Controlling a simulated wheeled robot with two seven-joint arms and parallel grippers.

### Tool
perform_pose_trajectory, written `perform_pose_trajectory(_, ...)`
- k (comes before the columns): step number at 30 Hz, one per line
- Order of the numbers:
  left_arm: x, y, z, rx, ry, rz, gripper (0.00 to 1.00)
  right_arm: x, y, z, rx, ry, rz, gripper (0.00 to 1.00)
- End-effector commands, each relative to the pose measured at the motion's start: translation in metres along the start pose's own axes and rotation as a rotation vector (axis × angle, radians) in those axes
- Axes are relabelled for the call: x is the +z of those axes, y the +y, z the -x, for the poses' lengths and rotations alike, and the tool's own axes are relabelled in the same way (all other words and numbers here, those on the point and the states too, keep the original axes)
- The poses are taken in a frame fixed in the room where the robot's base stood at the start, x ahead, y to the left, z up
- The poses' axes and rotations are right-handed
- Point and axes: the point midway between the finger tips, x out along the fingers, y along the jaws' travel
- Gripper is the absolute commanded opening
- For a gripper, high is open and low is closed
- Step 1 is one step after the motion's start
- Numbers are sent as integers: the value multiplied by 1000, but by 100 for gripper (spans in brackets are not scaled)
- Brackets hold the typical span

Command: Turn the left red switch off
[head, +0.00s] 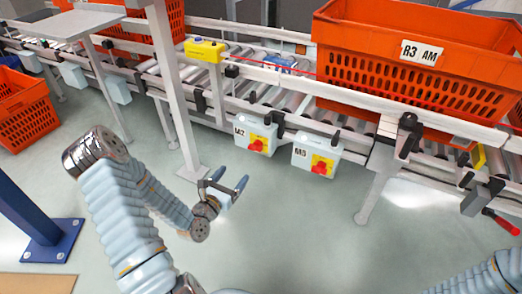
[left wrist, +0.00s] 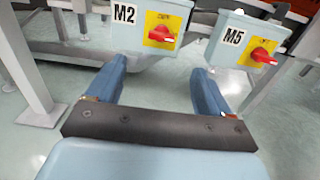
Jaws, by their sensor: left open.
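The left switch box, labelled M2 (head: 254,133), is light grey and hangs below the conveyor's front rail. Its red rotary switch (head: 257,145) sits on a yellow plate; in the left wrist view this knob (left wrist: 161,34) lies roughly sideways. The right box, labelled M5 (head: 315,156), has a similar red switch (head: 321,167), which also shows in the left wrist view (left wrist: 263,56). My left gripper (head: 232,179) is open and empty, in front of and below the M2 box, touching neither box. In the left wrist view its blue fingers (left wrist: 155,80) point toward the boxes. My right gripper is out of frame.
A roller conveyor (head: 285,90) runs behind the boxes, with a large orange tote (head: 420,65) marked R3 AM on it. A grey conveyor leg (head: 174,90) stands left of M2, and another leg (head: 377,175) right of M5. The floor in front is clear.

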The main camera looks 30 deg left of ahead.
Motion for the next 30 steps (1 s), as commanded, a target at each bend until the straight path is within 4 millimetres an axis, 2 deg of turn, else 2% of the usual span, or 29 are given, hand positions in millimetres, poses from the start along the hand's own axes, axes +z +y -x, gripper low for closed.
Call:
perform_pose_trajectory(5,-1,-2,-31,-5,-3,0,81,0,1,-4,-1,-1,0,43)
perform_pose_trajectory(12,-1,-3,-87,-7,-2,2,81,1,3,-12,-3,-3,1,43)
perform_pose_trajectory(16,-1,-4,-111,-8,-1,3,81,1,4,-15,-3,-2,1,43)
perform_pose_trajectory(22,0,-4,-130,-8,1,3,81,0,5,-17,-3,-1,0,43)
perform_pose_trajectory(30,0,-4,-132,-8,1,2,81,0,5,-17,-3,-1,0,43)
